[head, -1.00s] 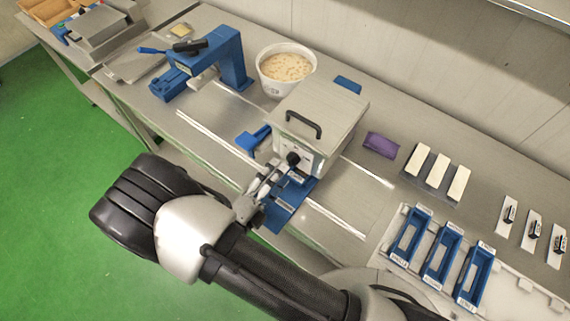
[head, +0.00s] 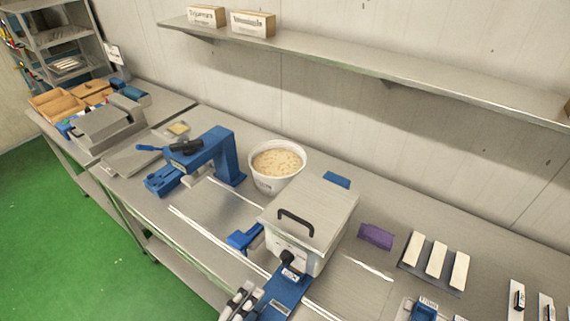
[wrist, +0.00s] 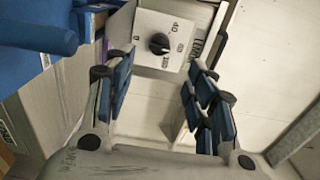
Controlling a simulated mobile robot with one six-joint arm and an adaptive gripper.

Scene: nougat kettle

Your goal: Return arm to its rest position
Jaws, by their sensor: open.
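My gripper (wrist: 163,88) is open and empty in the wrist view, with its blue-padded fingers spread left and right. A black dial (wrist: 159,43) on a white scale plate shows just beyond and between the fingertips, apart from them. The dial also shows in the head view (head: 288,257) on the front of a lidded steel kettle (head: 311,212). My gripper (head: 240,298) is at the bottom edge of the head view, in front and left of the dial.
A blue press (head: 212,158) and a white tub of pale, speckled contents (head: 277,166) stand left of the kettle. A purple block (head: 376,237) and white bars (head: 436,258) lie to its right. A wall shelf (head: 340,58) runs above. The green floor (head: 60,220) at left is clear.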

